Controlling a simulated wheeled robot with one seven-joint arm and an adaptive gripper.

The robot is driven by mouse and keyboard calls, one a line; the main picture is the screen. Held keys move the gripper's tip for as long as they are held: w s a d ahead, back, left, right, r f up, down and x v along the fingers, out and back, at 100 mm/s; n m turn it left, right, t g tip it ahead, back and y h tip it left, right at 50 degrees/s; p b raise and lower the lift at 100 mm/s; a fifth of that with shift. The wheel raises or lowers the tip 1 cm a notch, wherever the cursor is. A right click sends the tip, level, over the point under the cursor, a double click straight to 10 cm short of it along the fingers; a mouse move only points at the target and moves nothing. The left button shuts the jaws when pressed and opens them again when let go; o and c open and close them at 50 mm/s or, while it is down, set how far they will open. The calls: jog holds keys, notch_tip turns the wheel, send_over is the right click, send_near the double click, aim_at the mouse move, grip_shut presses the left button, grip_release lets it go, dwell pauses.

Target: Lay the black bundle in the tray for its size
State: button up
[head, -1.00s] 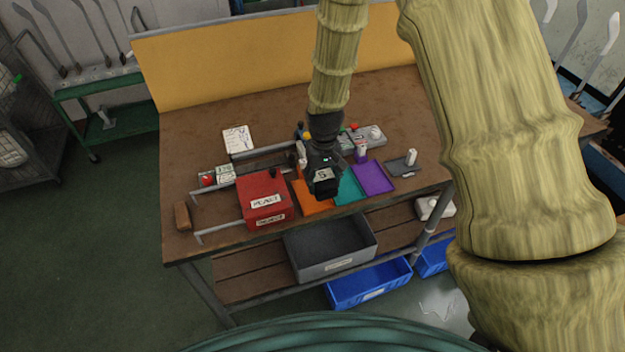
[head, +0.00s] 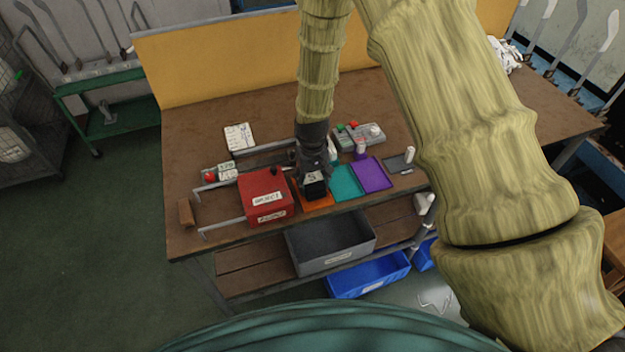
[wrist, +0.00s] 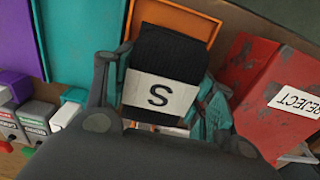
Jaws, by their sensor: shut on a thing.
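The black bundle (head: 315,190) has a white band marked S, which reads upside down in the wrist view (wrist: 165,60). My gripper (head: 313,173) is shut on it, with one finger on each side of the band in the wrist view (wrist: 157,98). The bundle is over the orange tray (head: 322,207), whose rim shows around its far end in the wrist view (wrist: 200,18). I cannot tell whether it touches the tray floor. The teal tray (head: 346,182) and the purple tray (head: 373,175) lie to the right, both looking empty. No size marks are legible on the trays.
A red REJECT box (head: 265,196) stands close on the left of the orange tray, taller than it. A control box (head: 368,134) and small items stand behind the trays. A grey bin (head: 330,250) and a blue bin (head: 368,277) are below the table's front edge.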

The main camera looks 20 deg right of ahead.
aim_at(312, 178)
jog(key=shift+f, duration=0.1)
jog(key=o, duration=1.2)
jog(key=shift+c, duration=0.2)
notch_tip(312, 178, up, 12)
jog(key=b, duration=0.3)
jog(key=shift+b, duration=0.4)
